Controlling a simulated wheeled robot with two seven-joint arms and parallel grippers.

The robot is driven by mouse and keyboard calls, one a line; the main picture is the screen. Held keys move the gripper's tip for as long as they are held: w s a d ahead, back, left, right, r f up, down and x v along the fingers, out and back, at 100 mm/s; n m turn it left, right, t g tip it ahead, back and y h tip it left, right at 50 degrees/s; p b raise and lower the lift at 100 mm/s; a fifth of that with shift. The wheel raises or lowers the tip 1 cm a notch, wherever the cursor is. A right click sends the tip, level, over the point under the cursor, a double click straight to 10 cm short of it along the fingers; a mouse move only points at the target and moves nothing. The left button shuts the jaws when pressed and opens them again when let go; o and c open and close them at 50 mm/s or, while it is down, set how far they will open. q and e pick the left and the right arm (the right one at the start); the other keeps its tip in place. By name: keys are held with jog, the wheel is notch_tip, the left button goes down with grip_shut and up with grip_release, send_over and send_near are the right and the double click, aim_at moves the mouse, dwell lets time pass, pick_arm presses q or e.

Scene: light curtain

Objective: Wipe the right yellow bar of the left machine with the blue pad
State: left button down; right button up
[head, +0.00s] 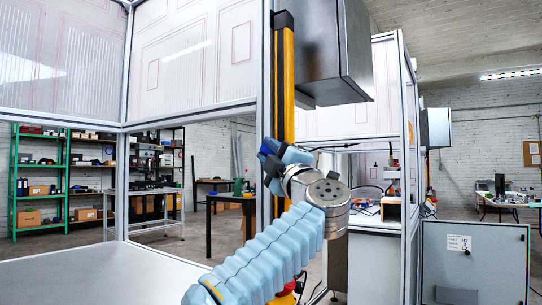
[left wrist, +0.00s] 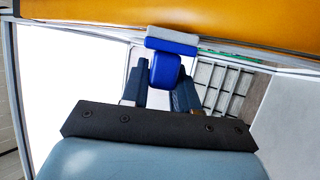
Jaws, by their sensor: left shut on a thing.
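The right yellow bar (head: 284,85) stands upright on the right post of the left machine's frame, with a black cap on top. It crosses the top of the left wrist view (left wrist: 170,14) as a wide orange band. My left gripper (left wrist: 163,88) is shut on the blue pad (left wrist: 166,68), whose pale front strip faces the bar. In the head view my left gripper (head: 275,166) is at the bar's lower middle, in front of it, with the pad mostly hidden. The pad is at or very near the bar; I cannot tell whether it touches. My right gripper is not in view.
A grey metal box (head: 325,50) juts out just right of the bar, above my left gripper. The machine's flat grey worktop (head: 95,275) is clear at lower left. A second framed machine (head: 375,250) and a grey cabinet (head: 473,265) stand to the right.

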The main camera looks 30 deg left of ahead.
pick_arm(q)
jog(key=shift+f+b, duration=4.9)
jog(key=shift+f, duration=0.85)
jog(key=r+p, duration=0.9)
jog(key=r, duration=0.1)
jog(key=shift+d+p, duration=0.25)
jog(key=shift+p, duration=0.1)
jog(key=shift+r+p, duration=0.35)
jog(key=shift+r, duration=0.5)
notch_tip(320, 180, down, 4)
jog(key=b, duration=0.4)
jog(key=shift+f, duration=0.1)
